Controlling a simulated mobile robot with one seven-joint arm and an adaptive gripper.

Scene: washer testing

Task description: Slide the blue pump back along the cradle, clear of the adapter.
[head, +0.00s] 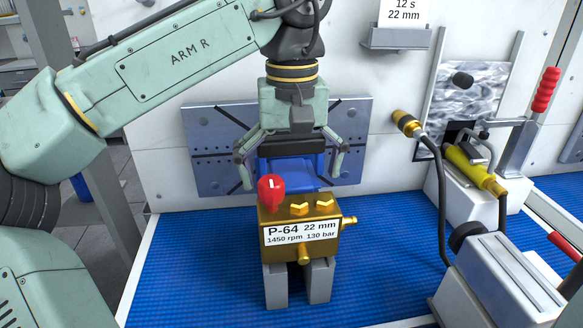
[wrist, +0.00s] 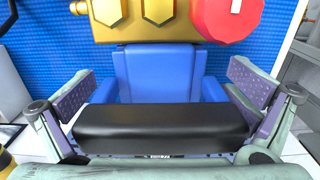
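The blue pump body (head: 290,172) is joined to, or right against, a brass block (head: 325,207) labelled "P-64 22 mm, 1450 rpm 130 bar" with a red knob (head: 271,190). The block rests over two grey cradle supports (head: 276,285). The wrist view also shows the blue body (wrist: 160,72) and, nearer, a black bar (wrist: 160,127). My gripper (head: 291,172) is open over the rear of the blue body, one finger on each side. In the head view gaps show between fingers and body. I cannot clearly make out the adapter.
A grey perforated plate (head: 210,130) stands upright behind my gripper. To the right are a hose with a brass end (head: 408,122), a yellow cylinder (head: 470,172) and a red-handled clamp (head: 543,92). Blue matting (head: 190,270) is clear at left.

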